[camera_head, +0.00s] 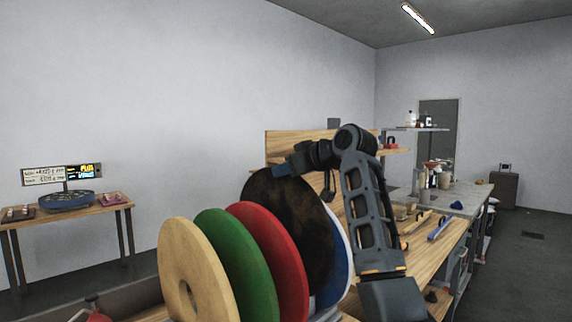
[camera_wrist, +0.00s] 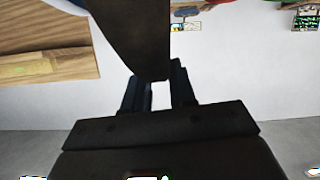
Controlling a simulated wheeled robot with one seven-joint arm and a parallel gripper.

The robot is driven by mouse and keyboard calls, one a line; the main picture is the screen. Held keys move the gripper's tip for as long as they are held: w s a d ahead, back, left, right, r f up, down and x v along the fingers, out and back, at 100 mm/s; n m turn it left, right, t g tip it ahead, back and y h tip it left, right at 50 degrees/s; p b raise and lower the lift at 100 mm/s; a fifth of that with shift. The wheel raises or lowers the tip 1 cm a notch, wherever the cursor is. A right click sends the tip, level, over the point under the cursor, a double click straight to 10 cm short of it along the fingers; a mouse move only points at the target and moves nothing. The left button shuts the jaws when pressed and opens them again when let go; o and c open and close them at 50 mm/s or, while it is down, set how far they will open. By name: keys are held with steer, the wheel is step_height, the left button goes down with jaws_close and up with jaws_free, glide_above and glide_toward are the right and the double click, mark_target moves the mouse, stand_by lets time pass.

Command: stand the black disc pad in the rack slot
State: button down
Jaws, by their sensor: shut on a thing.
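The black disc pad (camera_head: 308,215) stands roughly upright, dark with brownish marbling, behind the red disc (camera_head: 275,255) and in front of the blue disc (camera_head: 341,265). My gripper (camera_head: 282,171) is shut on its upper edge. In the wrist view, the dark disc (camera_wrist: 132,35) runs up from between the fingers of my gripper (camera_wrist: 160,82). The black disc's top is higher than the discs beside it. Its lower edge and the rack slot are hidden behind the red disc, so I cannot tell whether it is seated.
A green disc (camera_head: 238,262) and a tan disc (camera_head: 195,275) stand in front of the red one. A wooden workbench (camera_head: 435,258) with tools lies behind my arm. A side table (camera_head: 95,212) with a blue round device (camera_head: 66,200) stands at the far left.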

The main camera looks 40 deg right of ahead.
mark_target(307, 186)
steer(key=shift+f+b, duration=1.2)
steer(key=shift+f, duration=1.65)
steer(key=c, duration=0.8)
jaws_free()
steer(key=shift+c, duration=0.2)
steer(key=shift+b+v, duration=0.65)
steer(key=shift+v, duration=3.25)
steer(key=shift+f, duration=0.1)
